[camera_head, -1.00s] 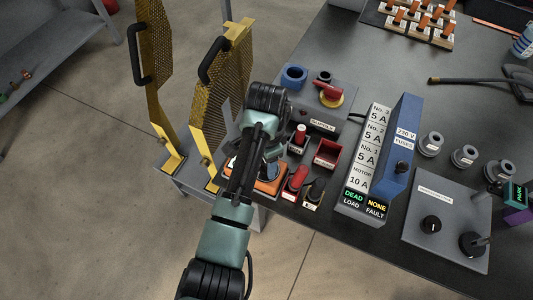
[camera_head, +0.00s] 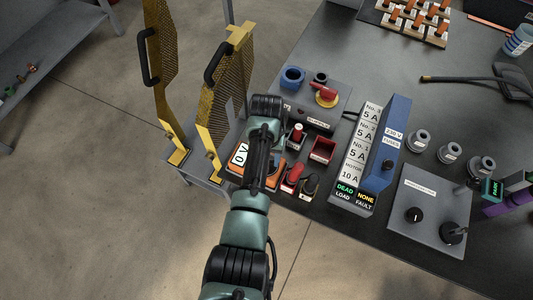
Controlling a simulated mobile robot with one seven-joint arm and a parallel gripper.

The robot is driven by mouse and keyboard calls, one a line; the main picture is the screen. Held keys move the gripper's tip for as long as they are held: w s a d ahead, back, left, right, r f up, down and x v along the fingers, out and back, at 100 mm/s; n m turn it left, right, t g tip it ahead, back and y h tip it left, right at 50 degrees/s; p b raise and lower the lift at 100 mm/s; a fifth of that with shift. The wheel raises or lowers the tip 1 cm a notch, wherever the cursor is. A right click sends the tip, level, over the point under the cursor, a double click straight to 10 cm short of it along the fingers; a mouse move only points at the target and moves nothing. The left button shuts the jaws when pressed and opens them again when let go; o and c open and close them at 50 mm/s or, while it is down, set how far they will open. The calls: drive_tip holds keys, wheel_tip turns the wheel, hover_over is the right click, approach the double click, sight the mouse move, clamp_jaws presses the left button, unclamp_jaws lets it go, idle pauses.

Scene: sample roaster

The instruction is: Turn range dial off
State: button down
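An orange handheld meter (camera_head: 272,174) lies on the bench's near left corner. Its white display (camera_head: 240,154) reads 0 V. My arm (camera_head: 249,225) reaches up from the bottom of the view and crosses over the meter, covering its middle. No range dial shows clearly on the meter, so I cannot tell where it points. My gripper's fingers are hidden behind my own wrist and forearm, over or close to the meter. I cannot see whether they touch anything.
Right of the meter are a red-handled tool (camera_head: 294,174), a red tray (camera_head: 322,150) and the blue fuse box (camera_head: 397,135). A supply box (camera_head: 314,101) with a red switch stands behind. Yellow mesh guards (camera_head: 221,95) rise at left. A grey panel with black knobs (camera_head: 415,214) is at right.

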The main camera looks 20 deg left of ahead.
drive_tip(key=n+p, duration=0.1)
drive_tip(key=n, duration=0.3)
drive_tip(key=shift+r+n, duration=0.1)
drive_tip(key=shift+n, duration=0.2)
drive_tip(key=n+p, duration=0.1)
drive_tip(key=n, duration=0.3)
drive_tip(key=shift+a, duration=0.1)
idle(0.4)
drive_tip(key=shift+c, duration=1.2)
unclamp_jaws()
wheel_tip(320, 180, up, 13)
drive_tip(key=p, duration=0.2)
